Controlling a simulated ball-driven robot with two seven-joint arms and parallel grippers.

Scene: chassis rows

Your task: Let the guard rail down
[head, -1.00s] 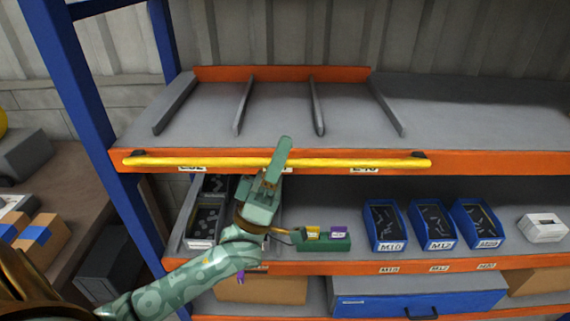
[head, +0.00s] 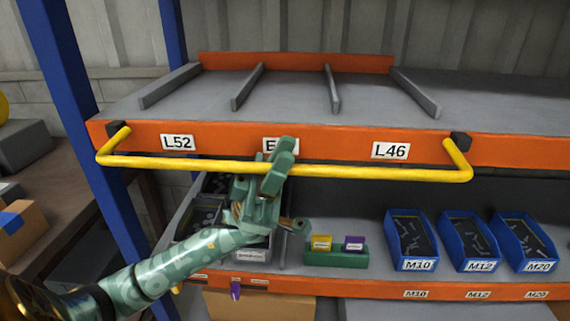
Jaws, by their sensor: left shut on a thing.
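The yellow guard rail (head: 370,172) runs across the front of the upper shelf's orange edge (head: 230,135). Its two bent ends meet dark brackets at the left (head: 117,129) and right (head: 460,140). The bar stands out in front of the orange edge and slightly below the shelf labels. My left gripper (head: 277,170), green, is shut on the rail near its middle and covers part of the middle label. My right gripper is not in view.
Below are blue bins (head: 409,241) labelled M10, M12 and M20, and a green block (head: 336,258) with yellow and purple pieces. A grey bin (head: 205,212) sits partly behind my arm. The upper shelf (head: 300,90) is empty between its dividers.

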